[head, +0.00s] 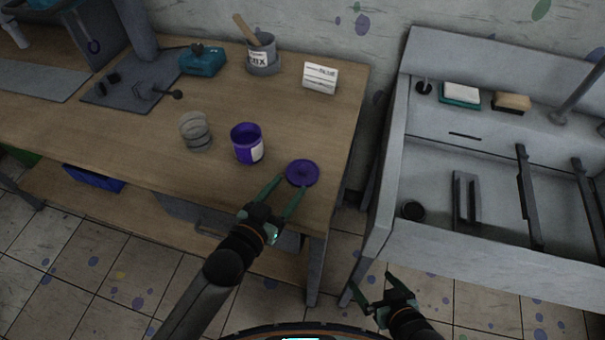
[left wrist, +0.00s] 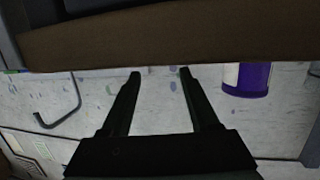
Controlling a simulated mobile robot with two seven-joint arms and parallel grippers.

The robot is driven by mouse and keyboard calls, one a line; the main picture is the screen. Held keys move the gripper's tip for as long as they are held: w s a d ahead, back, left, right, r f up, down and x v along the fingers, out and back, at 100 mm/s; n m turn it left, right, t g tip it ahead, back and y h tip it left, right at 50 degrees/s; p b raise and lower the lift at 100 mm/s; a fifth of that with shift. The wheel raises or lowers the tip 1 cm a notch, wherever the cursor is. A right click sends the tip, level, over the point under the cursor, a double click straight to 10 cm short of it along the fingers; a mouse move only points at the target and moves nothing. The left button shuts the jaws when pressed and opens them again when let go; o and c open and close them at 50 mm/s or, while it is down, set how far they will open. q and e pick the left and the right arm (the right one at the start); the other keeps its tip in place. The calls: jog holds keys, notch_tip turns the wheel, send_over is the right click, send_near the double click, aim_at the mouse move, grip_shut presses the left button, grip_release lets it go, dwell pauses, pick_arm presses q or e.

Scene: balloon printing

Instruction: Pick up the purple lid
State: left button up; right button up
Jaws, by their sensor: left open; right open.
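The purple lid (head: 302,172) lies flat on the wooden table near its front right corner, with a small knob on top. My left gripper (head: 293,184) is open, its green fingertips at the near side of the lid, one towards each side; contact cannot be told. In the left wrist view the open fingers (left wrist: 160,72) show empty, pointing at the brown table edge (left wrist: 160,40); the lid cannot be made out there. The open purple jar (head: 246,143) with a white label stands left of the lid, and also shows upside down in the left wrist view (left wrist: 247,80). My right gripper (head: 371,282) is open and empty, low over the floor.
A clear cup (head: 195,132) stands left of the jar. A white card (head: 320,77), a grey container (head: 262,54) and a teal object (head: 203,61) are farther back. A grey sink-like unit (head: 460,160) stands right of the table across a narrow gap.

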aim_at(301, 170)
pick_arm(q)
jog(key=b+x, duration=0.3)
jog(key=x, duration=0.1)
jog(key=shift+w+d, duration=0.1)
jog(key=shift+d, duration=0.05)
jog(key=shift+w+d+b, duration=0.25)
jog(key=shift+w+b, duration=0.15)
jog(key=shift+r, duration=0.1)
jog(key=shift+c, duration=0.3)
grip_shut()
